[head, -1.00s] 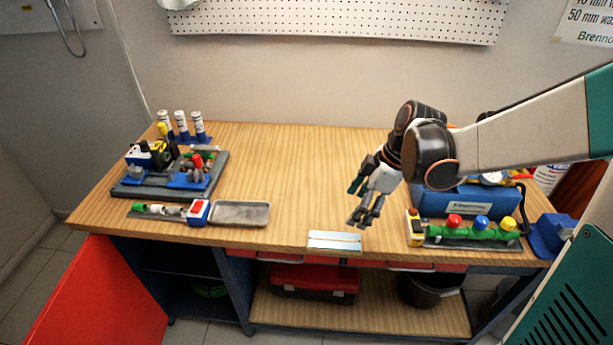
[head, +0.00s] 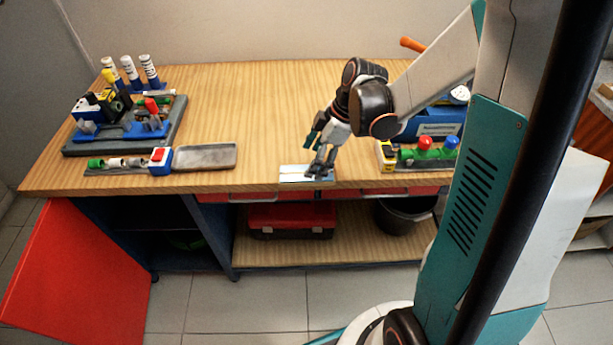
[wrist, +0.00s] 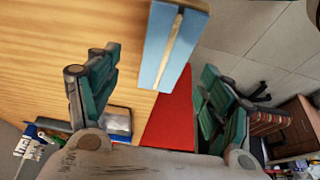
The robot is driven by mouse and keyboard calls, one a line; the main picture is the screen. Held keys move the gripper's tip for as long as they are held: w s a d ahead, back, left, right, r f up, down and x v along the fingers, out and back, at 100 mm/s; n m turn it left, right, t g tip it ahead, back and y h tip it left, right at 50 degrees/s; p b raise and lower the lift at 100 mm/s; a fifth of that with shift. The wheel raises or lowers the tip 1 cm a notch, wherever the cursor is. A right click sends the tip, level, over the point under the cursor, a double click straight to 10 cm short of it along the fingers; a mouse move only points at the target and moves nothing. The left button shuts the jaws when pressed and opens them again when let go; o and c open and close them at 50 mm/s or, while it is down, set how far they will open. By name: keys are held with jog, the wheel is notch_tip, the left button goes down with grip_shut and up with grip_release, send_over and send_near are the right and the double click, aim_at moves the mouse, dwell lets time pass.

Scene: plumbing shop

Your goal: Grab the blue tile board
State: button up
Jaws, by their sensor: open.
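The blue tile board (head: 293,173) lies flat at the front edge of the wooden bench. In the wrist view it shows as a light blue board (wrist: 157,42) with a pale strip along its length. My gripper (head: 318,173) is over the board's right part in the head view and hides some of it. In the wrist view my gripper (wrist: 155,88) is open, with its green-grey fingers wide apart. The near end of the board shows between and beyond the fingers. Nothing is held. I cannot tell whether a finger touches the board.
A grey metal tray (head: 207,157) lies left of the board on the bench (head: 245,110). A rack with colored valves (head: 425,155) stands to the right. A red door (head: 80,275) hangs open at lower left. The bench middle is clear.

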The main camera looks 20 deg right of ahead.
jog(key=x, duration=0.1)
jog(key=b+x, duration=0.1)
jog(key=x, duration=0.2)
jog(key=shift+s+f+b, duration=0.2)
jog(key=shift+f+b, duration=0.05)
jog(key=shift+b, duration=0.15)
jog(key=shift+r, duration=0.1)
jog(key=c, duration=1.3)
